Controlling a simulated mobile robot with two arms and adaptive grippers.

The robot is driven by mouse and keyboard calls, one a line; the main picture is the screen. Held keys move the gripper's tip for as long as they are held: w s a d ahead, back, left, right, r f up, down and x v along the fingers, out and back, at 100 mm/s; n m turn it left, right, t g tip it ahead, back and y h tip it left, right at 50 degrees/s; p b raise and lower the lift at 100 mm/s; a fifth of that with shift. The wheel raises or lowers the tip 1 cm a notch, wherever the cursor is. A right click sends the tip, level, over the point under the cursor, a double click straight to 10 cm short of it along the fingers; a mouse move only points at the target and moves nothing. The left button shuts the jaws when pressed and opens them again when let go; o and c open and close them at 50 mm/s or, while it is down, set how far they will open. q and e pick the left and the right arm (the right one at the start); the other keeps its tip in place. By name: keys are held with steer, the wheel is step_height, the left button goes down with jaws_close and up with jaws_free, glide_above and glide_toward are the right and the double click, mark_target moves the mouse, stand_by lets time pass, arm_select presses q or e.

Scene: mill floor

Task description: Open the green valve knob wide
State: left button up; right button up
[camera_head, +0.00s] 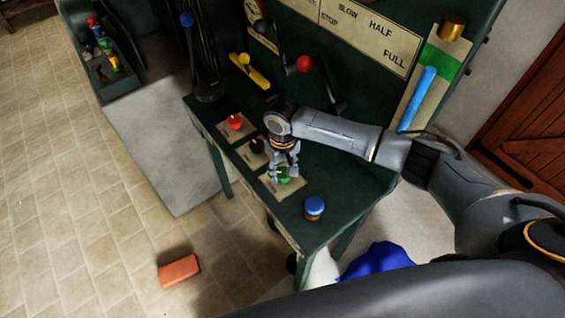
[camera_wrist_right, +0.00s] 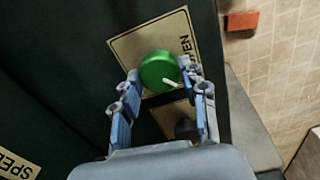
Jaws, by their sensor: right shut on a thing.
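The green valve knob (camera_head: 284,177) sits on a cream plate on the dark green console, in the row behind the blue-topped jar. In the right wrist view the green knob (camera_wrist_right: 160,71) is round, with a white pointer mark on its lower right side. My right gripper (camera_head: 283,172) comes down from above onto the knob. In the right wrist view its fingers (camera_wrist_right: 163,88) stand on both sides of the knob, shut on it. My left gripper is not in view.
A black knob (camera_head: 256,146) and a red knob (camera_head: 235,122) stand on plates beside the green one. A blue-topped jar (camera_head: 314,208) is near the console corner. Levers with red (camera_head: 304,64) and blue (camera_head: 187,20) balls rise behind. A red brick (camera_head: 179,271) lies on the floor.

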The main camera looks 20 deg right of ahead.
mark_target(282, 173)
steer(key=n+p, duration=0.2)
steer(key=n, duration=0.2)
steer(key=shift+s+n, duration=0.1)
steer(key=shift+n, duration=0.2)
steer(key=n+p, duration=0.1)
steer(key=n, duration=0.1)
steer(key=shift+n, duration=0.3)
steer(key=shift+n+p, duration=0.45)
steer(key=shift+n, duration=0.95)
steer(key=shift+f, duration=0.1)
steer(key=o, duration=1.2)
steer(key=shift+c, duration=0.2)
step_height(282, 173, up, 12)
